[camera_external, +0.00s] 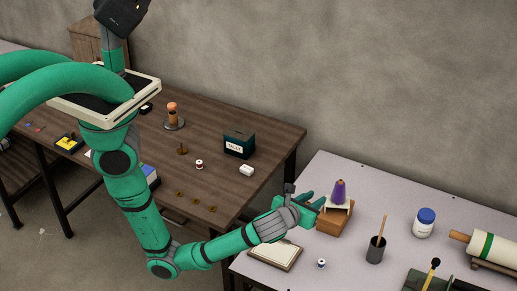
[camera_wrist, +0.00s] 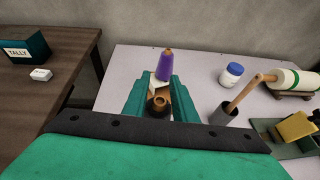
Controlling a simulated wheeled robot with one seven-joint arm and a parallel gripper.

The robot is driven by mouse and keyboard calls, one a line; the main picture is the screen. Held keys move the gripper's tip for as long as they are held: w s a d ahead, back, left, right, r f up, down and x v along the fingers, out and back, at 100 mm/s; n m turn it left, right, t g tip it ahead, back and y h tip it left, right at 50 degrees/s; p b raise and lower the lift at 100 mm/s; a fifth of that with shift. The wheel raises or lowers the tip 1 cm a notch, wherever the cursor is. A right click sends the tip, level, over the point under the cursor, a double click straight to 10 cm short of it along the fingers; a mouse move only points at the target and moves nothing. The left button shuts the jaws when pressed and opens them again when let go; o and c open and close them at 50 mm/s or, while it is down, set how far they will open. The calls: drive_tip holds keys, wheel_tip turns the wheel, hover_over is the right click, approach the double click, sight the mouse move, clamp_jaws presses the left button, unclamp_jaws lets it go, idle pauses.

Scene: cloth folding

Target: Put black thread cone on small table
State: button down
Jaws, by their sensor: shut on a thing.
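My gripper (camera_wrist: 159,97) is shut on a dark ring-topped thing with a brown centre, which looks like the black thread cone (camera_wrist: 158,104) seen end-on. In the outside view my gripper (camera_external: 314,206) is low over the left part of the pale table, and the held cone cannot be made out there. A purple thread cone (camera_external: 338,191) stands upright just beyond the fingers, on a white-topped piece over a brown wooden block (camera_external: 333,220). The purple cone also shows in the wrist view (camera_wrist: 165,63). The pale table (camera_external: 390,195) stands right of the larger brown table (camera_external: 262,131).
On the pale table stand a dark cup with a stick (camera_external: 376,249), a blue-lidded jar (camera_external: 424,222), a large roll (camera_external: 490,248) and a framed pad (camera_external: 275,254). A small spool (camera_external: 321,263) stands near the front. The back middle is bare. A TALLY box (camera_external: 239,143) stands on the brown table.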

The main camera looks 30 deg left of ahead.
drive_tip(key=s+d+f+m+g+h, duration=0.1)
drive_tip(key=s+d+m+h, duration=0.15)
drive_tip(key=s, duration=0.35)
drive_tip(key=s+d+m+h, duration=0.1)
drive_tip(key=s+d, duration=0.3)
drive_tip(key=s, duration=0.1)
hover_over(351, 271)
drive_tip(key=shift+h, duration=0.25)
drive_tip(key=shift+f, duration=6.6)
drive_tip(key=c, duration=1.4)
unclamp_jaws()
drive_tip(key=shift+f, duration=0.15)
drive_tip(key=shift+c, duration=0.2)
